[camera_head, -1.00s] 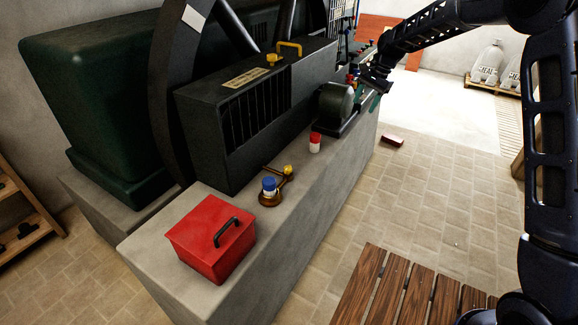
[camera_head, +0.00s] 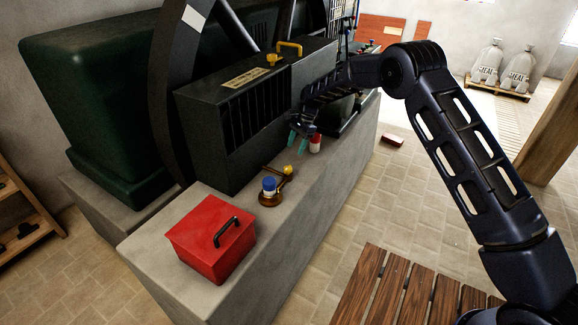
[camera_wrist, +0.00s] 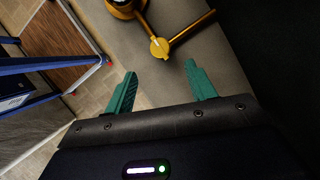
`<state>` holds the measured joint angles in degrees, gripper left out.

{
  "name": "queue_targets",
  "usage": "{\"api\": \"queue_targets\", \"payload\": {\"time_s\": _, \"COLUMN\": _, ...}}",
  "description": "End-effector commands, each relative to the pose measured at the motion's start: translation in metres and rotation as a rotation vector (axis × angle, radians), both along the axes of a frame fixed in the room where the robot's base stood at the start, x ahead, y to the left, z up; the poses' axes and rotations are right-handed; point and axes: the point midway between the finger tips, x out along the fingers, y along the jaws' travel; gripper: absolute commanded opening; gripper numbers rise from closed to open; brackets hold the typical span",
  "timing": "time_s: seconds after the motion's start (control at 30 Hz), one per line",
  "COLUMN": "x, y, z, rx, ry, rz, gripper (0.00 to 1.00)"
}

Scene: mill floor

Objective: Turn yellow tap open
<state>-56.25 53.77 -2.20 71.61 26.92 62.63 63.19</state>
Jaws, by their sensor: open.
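The yellow tap (camera_head: 288,170) is a small yellow knob on a brass fitting, beside a blue-topped cup (camera_head: 269,186) on the concrete plinth. A thin brass bar runs from the knob toward the dark machine casing. In the wrist view the tap (camera_wrist: 159,47) shows as a round yellow hub, with the bar (camera_wrist: 191,30) slanting to the upper right. My gripper (camera_head: 298,141) is open and empty, its teal fingertips above the plinth and beyond the tap. In the wrist view my gripper (camera_wrist: 161,69) has the hub ahead, between the lines of its fingers, apart from both.
A red-and-white container (camera_head: 315,143) stands close to my gripper. A red box (camera_head: 212,238) with a black handle sits at the plinth's near end. The black slatted casing (camera_head: 240,125) rises along the left side. A slatted wooden bench (camera_head: 405,290) stands in front.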

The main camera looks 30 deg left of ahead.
Motion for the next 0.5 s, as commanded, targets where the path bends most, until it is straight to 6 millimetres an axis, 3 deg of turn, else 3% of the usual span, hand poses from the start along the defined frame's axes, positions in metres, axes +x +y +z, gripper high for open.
{"api": "queue_targets", "payload": {"time_s": 0.5, "x": -0.028, "y": 0.011, "z": -0.074, "rx": -0.002, "ry": 0.001, "rz": 0.001, "gripper": 0.56}}
